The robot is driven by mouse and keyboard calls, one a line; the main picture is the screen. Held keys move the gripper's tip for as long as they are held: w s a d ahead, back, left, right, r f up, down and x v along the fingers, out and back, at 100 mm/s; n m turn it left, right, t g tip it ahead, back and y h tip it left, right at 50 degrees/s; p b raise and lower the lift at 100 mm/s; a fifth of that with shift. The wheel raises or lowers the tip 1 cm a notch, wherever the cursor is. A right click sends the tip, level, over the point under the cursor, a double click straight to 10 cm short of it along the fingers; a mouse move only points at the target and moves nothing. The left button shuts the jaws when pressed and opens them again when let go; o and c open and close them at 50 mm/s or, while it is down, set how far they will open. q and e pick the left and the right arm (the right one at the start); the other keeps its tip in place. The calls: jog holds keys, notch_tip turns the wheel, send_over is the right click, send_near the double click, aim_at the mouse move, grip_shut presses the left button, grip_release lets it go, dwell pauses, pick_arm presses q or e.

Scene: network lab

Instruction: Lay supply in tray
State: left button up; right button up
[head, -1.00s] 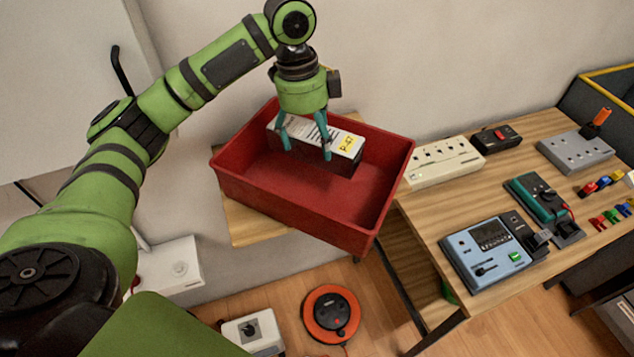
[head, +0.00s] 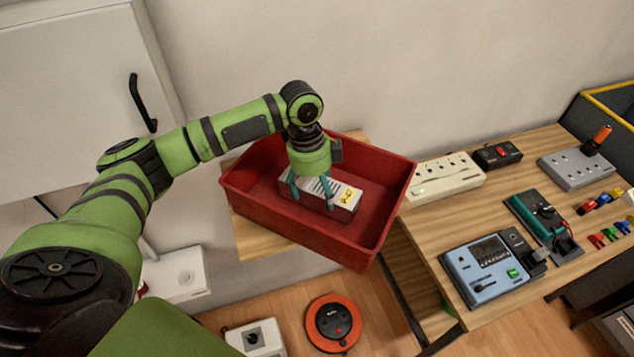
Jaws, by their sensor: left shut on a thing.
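The supply (head: 344,198) is a grey-white box with a printed top and a yellow label. It is inside the red tray (head: 391,222), low between its walls; I cannot tell whether it touches the tray floor. The tray stands on a wooden surface, turned at an angle. My left gripper (head: 312,194) reaches down into the tray from above, its teal fingers shut on the supply across its width. The fingers hide part of the box's sides. My right gripper is not in view.
A wooden table at right holds a white power strip (head: 446,176), a black box (head: 497,155), a blue-grey meter (head: 489,267) and a green device (head: 542,220). An orange cable reel (head: 333,323) lies on the floor. The tray's front right is empty.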

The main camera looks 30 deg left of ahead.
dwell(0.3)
pick_arm(q)
jog(key=o, duration=1.6)
jog(key=shift+s+f, duration=0.1)
jog(key=shift+f, duration=0.05)
